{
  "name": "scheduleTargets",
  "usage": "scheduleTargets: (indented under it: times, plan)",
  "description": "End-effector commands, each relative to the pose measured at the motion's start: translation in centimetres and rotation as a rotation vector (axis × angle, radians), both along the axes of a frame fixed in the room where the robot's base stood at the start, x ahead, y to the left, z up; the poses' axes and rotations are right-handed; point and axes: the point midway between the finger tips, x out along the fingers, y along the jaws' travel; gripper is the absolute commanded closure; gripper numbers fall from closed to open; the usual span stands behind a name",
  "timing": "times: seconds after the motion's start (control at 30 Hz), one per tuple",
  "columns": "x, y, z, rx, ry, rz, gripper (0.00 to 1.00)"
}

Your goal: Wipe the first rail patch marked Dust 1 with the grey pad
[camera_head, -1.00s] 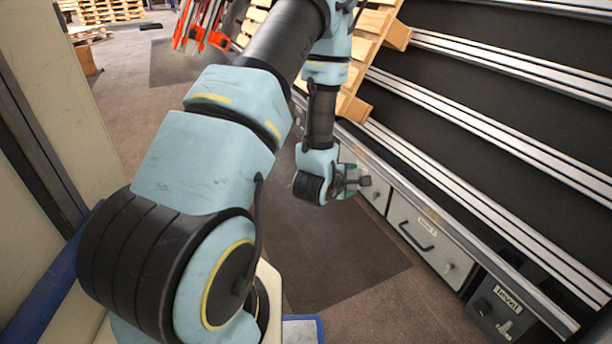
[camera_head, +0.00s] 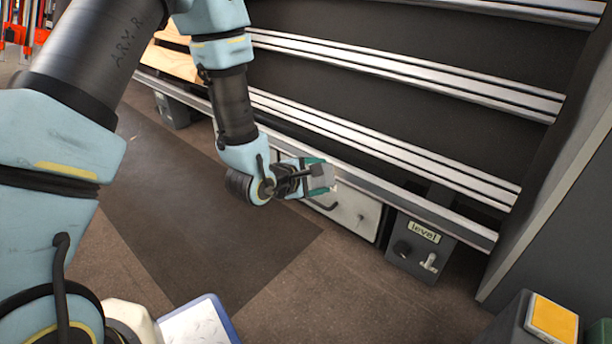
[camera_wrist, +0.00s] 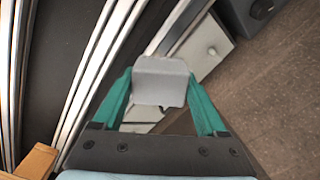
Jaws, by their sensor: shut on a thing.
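My gripper (camera_head: 315,175) is shut on the grey pad (camera_head: 322,179) in front of the lower part of the rail rack. In the wrist view, the green fingers of my gripper (camera_wrist: 158,88) hold the grey pad (camera_wrist: 160,80) from both sides. The pad appears apart from the rails, though its exact gap to the front rail (camera_head: 440,212) is hard to judge. Silver rails (camera_head: 380,146) run across the dark rack, and rails (camera_wrist: 98,65) also show in the wrist view. I cannot make out a patch marked Dust 1 in either view.
A light grey drawer (camera_head: 358,217) with a dark handle sits below the front rail, behind my gripper. A dark box labelled "level" (camera_head: 422,246) stands to its right. A slanted grey panel (camera_head: 545,185) closes the rack's right end.

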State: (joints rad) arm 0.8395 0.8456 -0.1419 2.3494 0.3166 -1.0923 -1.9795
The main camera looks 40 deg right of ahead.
Motion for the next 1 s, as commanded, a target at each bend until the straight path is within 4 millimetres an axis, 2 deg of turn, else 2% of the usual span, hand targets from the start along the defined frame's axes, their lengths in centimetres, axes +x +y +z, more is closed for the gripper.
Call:
scheduleTargets:
  times: [0.5, 1.0]
  plan:
    - [1.1, -4.0, -2.3, -0.001, -0.003, 0.000, 0.70]
    - [1.3, -4.5, -2.5, 0.000, -0.001, 0.002, 0.70]
